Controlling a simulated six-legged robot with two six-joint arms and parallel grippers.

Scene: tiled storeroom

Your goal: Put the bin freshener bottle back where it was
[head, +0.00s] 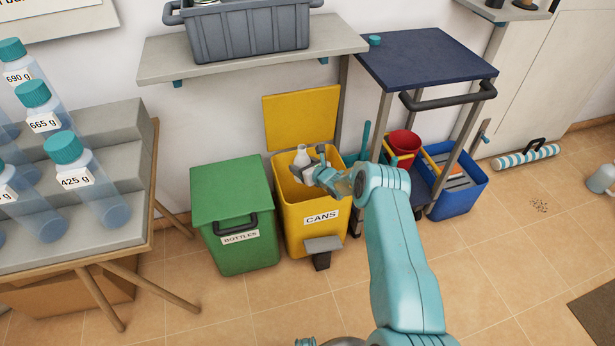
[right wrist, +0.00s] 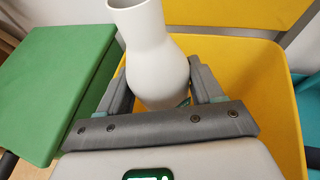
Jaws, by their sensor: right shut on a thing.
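My right gripper (head: 322,170) is shut on a white bottle (head: 301,157) at the open mouth of the yellow bin (head: 315,239) labelled CANS. In the right wrist view the bottle (right wrist: 158,58) stands between the two fingers, with a wide body, a narrower neck and an open top. The yellow bin's lid (head: 300,118) is up against the wall. My left gripper is not in view.
A green bin (head: 235,245) labelled BOTTLES stands shut at left of the yellow one. A dark-topped trolley (head: 428,58) with a red bucket (head: 404,143) and blue bin (head: 462,193) is at right. A shelf (head: 160,60) with a grey crate (head: 245,32) hangs above.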

